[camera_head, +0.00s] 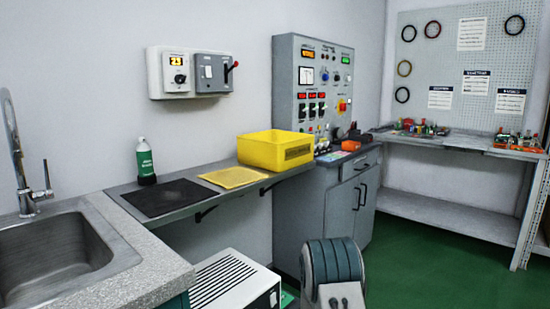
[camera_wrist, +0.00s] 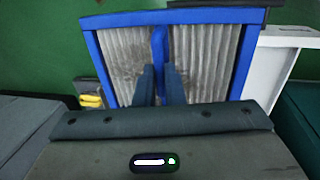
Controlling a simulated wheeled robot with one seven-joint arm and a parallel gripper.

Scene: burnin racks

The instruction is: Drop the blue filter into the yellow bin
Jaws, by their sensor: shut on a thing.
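The blue filter (camera_wrist: 115,65) has a blue frame around grey pleats and a blue bar up its middle. It fills the upper middle of the wrist view. My gripper (camera_wrist: 160,75) is shut on this middle bar. The filter's far side is hidden. In the head view, the yellow bin (camera_head: 272,152) stands upright on the wall shelf, left of the grey control cabinet. Its inside is mostly hidden by its walls. I cannot make out the filter or my gripper in the head view; only part of my arm shows at the bottom.
A yellow mat (camera_head: 233,177), a black mat (camera_head: 164,197) and a green bottle (camera_head: 146,163) are on the shelf (camera_head: 205,202) left of the bin. A control cabinet (camera_head: 300,215) stands on the right. A white vented unit (camera_head: 235,285) is below the shelf. Green floor at right is clear.

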